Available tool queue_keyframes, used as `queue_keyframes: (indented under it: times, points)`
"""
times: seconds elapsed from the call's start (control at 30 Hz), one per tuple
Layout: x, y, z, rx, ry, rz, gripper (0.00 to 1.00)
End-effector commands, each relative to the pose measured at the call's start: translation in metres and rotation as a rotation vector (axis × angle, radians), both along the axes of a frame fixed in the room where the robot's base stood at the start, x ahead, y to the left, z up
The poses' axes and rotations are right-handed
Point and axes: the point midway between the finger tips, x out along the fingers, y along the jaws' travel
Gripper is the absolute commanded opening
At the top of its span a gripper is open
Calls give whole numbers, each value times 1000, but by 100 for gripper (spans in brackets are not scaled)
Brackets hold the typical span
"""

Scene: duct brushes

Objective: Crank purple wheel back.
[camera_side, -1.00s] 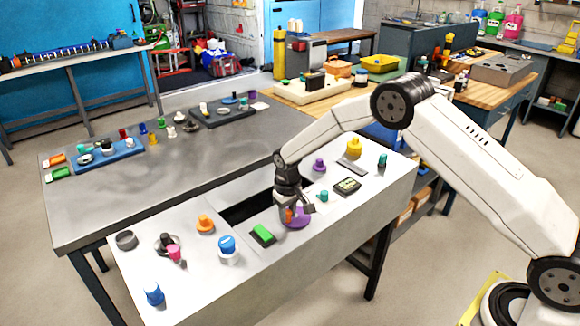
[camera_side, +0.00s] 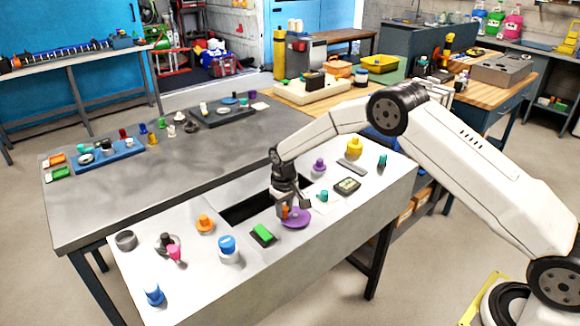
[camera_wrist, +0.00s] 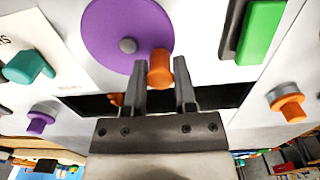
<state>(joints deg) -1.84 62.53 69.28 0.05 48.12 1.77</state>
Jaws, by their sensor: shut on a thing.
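The purple wheel (camera_side: 300,220) lies flat on the light panel, with a grey hub at its middle. In the wrist view the wheel (camera_wrist: 110,25) fills the upper left. Its orange handle (camera_wrist: 160,68) stands near the rim on the side toward my gripper; the handle also shows in the side view (camera_side: 285,212). My gripper (camera_side: 291,208) points down over the wheel's left edge. In the wrist view my gripper (camera_wrist: 164,75) has a finger on each side of the handle and is shut on it. Part of the wheel's rim is hidden by the fingers.
A green rocker in a black frame (camera_side: 263,235) sits just left of the wheel. A long dark slot (camera_side: 245,208) lies behind it. An orange knob (camera_side: 205,224), a blue knob (camera_side: 228,244) and a teal knob (camera_side: 322,196) stand nearby. The panel's front edge is clear.

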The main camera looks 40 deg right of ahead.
Motion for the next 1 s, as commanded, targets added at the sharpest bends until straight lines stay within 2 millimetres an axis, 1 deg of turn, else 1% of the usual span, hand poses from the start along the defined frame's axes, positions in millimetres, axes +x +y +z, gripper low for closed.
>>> queue_keyframes:
  times: [0.03,0.1,0.47,0.8,1.0]
  points:
    - [4,-5,2,-3,-4,-3,2]
    - [6,-6,2,-3,-3,-3,2]
    - [7,-7,2,-3,0,-2,2]
    - [13,-16,1,-3,2,-3,2]
    - [14,-17,0,-2,4,-2,2]
